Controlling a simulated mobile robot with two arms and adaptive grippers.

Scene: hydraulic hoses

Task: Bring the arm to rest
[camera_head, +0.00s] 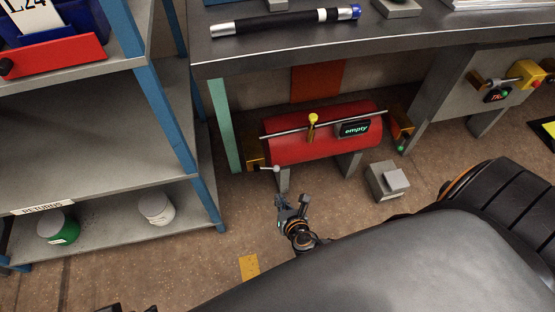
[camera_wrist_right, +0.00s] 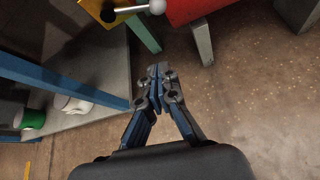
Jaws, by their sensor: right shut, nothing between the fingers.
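My right gripper (camera_head: 291,207) is in front of the red cylinder on the floor stand, above the brown floor. Its fingers are closed together and empty, as the right wrist view (camera_wrist_right: 158,72) also shows. A dark part at the bottom left edge of the head view may belong to my left arm, but the left gripper cannot be made out. My large dark arm and body parts cover the lower right of the head view.
The red cylinder (camera_head: 325,143) has a lever and a display reading "empty". A grey pedal box (camera_head: 387,182) stands right of it. A shelf rack (camera_head: 100,95) fills the left, with a green-banded can (camera_head: 58,227) and a white can (camera_head: 156,207). A hose (camera_head: 285,22) lies on the workbench (camera_head: 440,45).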

